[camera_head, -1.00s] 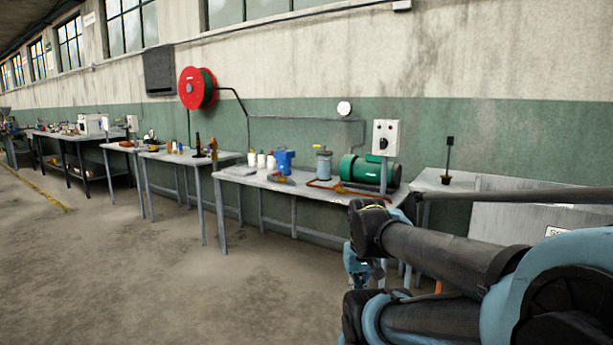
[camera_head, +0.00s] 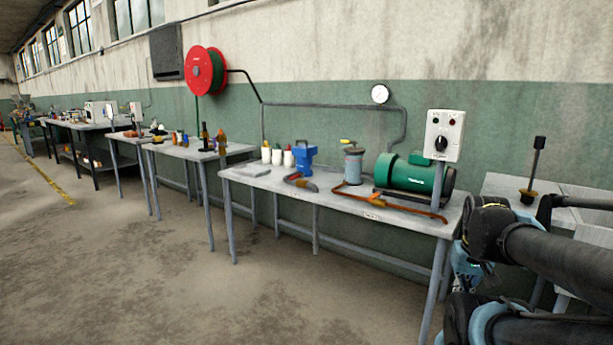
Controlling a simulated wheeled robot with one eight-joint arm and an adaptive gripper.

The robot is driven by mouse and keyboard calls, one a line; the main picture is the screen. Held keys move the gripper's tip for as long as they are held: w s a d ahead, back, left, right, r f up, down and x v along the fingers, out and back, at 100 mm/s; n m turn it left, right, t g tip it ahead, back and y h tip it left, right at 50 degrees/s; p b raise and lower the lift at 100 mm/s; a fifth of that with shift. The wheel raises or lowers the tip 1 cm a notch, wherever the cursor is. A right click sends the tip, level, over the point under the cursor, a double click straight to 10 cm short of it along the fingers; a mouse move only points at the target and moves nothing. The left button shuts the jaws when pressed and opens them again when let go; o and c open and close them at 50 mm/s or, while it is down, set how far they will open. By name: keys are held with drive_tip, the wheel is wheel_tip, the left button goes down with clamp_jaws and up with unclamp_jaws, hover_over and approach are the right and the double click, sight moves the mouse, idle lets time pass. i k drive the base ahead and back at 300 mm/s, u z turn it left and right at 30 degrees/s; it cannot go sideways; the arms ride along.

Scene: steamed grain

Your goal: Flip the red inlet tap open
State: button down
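I cannot make out a red inlet tap with certainty. A grey cylindrical vessel (camera_head: 353,166) with a small yellow piece on top stands on the grey workbench (camera_head: 262,181) ahead. An orange-brown pipe or hose (camera_head: 395,206) runs along the bench front beside it. A green motor (camera_head: 414,174) lies behind the pipe. My arm fills the lower right. My gripper (camera_head: 470,268) is a blue shape low at the right, partly hidden by my arm, off the bench's right end. Its fingers are too small and covered to read.
A grey switch box (camera_head: 443,136) stands at the bench's right end. A blue machine (camera_head: 304,156) and white bottles (camera_head: 277,156) stand to the left. A second table (camera_head: 500,187) is at the right. A red hose reel (camera_head: 205,70) hangs on the wall. The floor in front is clear.

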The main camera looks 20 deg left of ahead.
sight(292, 178)
drive_tip(key=u, duration=0.5)
drive_tip(key=i, duration=0.95)
drive_tip(key=u, duration=0.6)
